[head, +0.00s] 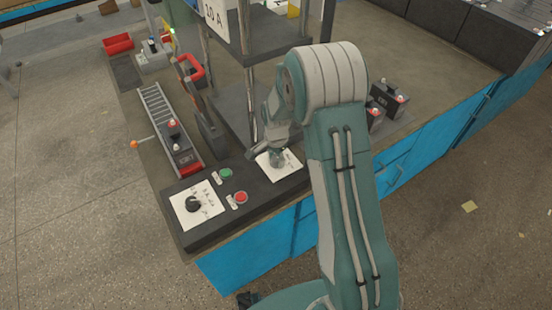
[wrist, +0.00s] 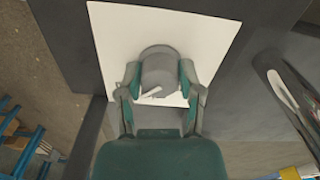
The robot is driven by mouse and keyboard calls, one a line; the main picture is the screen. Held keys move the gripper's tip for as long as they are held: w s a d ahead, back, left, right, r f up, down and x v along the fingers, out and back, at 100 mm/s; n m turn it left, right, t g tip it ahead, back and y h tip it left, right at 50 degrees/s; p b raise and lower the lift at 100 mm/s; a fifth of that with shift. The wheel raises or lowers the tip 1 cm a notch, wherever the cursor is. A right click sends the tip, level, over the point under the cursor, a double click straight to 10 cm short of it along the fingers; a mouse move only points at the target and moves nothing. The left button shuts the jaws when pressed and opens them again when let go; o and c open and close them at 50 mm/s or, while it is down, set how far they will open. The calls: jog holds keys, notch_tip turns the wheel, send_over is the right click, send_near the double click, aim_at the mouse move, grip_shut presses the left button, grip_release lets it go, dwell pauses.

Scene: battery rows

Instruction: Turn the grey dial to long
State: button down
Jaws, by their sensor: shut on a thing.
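The grey dial (wrist: 160,68) sits on a white card (wrist: 215,35) between my gripper's two fingers in the wrist view. My gripper (wrist: 161,88) is shut on the dial, one finger on each side. A small pale mark shows near the dial's lower edge. I cannot read the word long on the card. In the head view my gripper (head: 277,159) is over the white card (head: 291,166) at the right end of the dark control panel (head: 245,187), and it mostly hides the dial.
A black dial (head: 193,204) on another card, a green button (head: 226,173) and a red button (head: 241,197) are left of my gripper. A roller conveyor (head: 160,113) carries a battery (head: 173,129). Dark posts and a press frame stand close behind. Batteries (head: 390,96) stand to the right.

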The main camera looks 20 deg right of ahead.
aim_at(275, 157)
jog(key=shift+w, duration=0.1)
jog(key=shift+c, duration=1.3)
grip_release()
jog(key=shift+r, duration=0.1)
notch_tip(275, 157, up, 12)
jog(key=shift+a, duration=0.1)
